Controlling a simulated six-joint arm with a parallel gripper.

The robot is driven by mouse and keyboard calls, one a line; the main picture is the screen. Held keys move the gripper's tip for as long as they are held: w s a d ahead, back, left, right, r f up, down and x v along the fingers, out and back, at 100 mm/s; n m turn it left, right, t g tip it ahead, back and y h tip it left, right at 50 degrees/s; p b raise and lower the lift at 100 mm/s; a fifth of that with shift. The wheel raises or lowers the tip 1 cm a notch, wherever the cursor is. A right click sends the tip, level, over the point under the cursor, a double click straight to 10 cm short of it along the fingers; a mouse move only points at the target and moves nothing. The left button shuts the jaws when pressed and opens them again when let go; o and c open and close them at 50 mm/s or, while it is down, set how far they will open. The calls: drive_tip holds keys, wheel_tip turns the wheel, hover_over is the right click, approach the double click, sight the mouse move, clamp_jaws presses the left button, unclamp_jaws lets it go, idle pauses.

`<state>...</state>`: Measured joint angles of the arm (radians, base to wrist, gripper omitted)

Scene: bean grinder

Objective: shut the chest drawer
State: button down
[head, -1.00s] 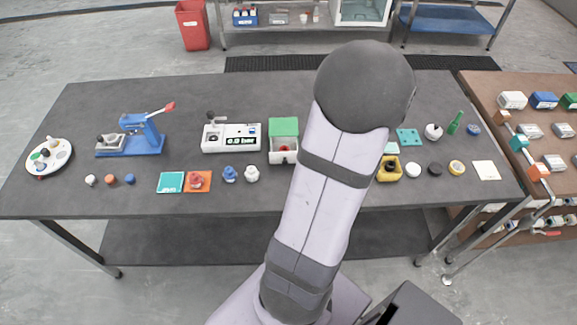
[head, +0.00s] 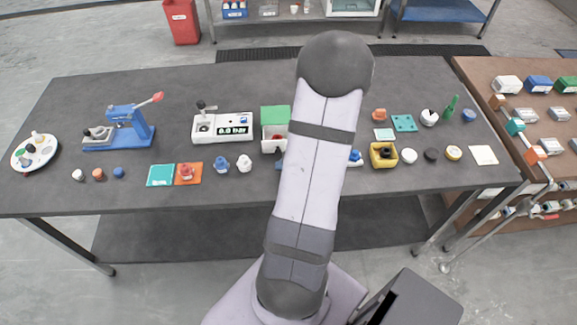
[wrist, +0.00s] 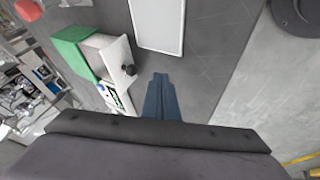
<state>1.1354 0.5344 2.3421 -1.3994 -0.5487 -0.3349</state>
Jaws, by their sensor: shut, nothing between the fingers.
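The chest is a small white box with a green top (head: 275,115). It stands mid-table in the head view, its right side partly behind my arm. In the wrist view its green top (wrist: 72,50) is at the upper left. The white drawer (wrist: 119,60), with a dark round knob (wrist: 130,69), stands out from the chest, with a gap behind its front. My gripper (wrist: 158,80) is shut and empty, its blue fingers close together. The fingertips are to the right of the knob in the wrist picture and look apart from it. In the head view my arm hides most of the gripper.
A yellow container (head: 383,155) is to the right. A pale framed panel (wrist: 158,24) lies beyond the fingers in the wrist view.

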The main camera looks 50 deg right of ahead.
sight(281, 137)
drive_tip(key=shift+w+d+r+p, duration=0.2)
drive_tip(key=shift+w+d+p, duration=0.3)
drive_tip(key=shift+w+d, duration=0.75)
drive_tip(key=shift+d, duration=0.1)
drive_tip(key=shift+w+d+r+p, duration=0.15)
drive_tip(key=shift+w+d+p, duration=0.05)
drive_tip(key=shift+p, duration=0.25)
drive_tip(key=w+d+p, duration=0.4)
drive_tip(key=shift+w+d, duration=0.25)
drive_tip(key=shift+s, duration=0.1)
